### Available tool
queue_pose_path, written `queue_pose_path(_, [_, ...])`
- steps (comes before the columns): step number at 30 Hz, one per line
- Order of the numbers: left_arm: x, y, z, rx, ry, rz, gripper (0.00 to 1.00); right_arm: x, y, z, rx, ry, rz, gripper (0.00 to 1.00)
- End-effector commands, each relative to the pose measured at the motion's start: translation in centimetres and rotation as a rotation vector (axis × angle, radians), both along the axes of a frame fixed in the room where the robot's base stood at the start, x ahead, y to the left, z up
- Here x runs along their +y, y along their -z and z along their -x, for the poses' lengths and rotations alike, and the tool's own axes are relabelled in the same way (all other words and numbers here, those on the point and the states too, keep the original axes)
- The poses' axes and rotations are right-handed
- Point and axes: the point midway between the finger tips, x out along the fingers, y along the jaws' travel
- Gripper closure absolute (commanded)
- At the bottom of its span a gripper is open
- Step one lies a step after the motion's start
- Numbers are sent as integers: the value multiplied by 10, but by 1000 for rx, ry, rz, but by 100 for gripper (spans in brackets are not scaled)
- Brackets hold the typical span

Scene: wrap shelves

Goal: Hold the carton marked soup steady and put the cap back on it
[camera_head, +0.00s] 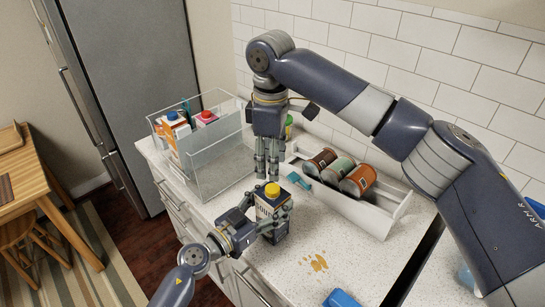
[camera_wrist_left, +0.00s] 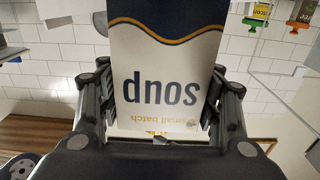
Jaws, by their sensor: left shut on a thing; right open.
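The soup carton (camera_head: 265,208) stands upright on the speckled counter, with a yellow cap (camera_head: 272,189) at its top. I cannot tell whether the cap is fully seated.
A clear bin (camera_head: 215,165) with several cartons stands at the back left. A white tray (camera_head: 375,217) with jars lying in it is on the right, a teal object (camera_head: 300,181) near its left end. A brown spill (camera_head: 316,262) and a blue item (camera_head: 341,299) are in front.

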Motion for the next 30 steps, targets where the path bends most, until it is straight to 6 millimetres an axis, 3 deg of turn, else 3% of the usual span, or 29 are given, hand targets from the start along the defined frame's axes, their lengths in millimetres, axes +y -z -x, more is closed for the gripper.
queue_pose_path(6, [0,1,0,1,1,0,100,-2,-3,0,2,-341,2,55])
queue_pose_path(12, [0,1,0,1,1,0,100,-2,-4,0,5,-548,1,55])
queue_pose_path(30, [0,1,0,1,1,0,100,-3,1,0,7,-623,1,55])
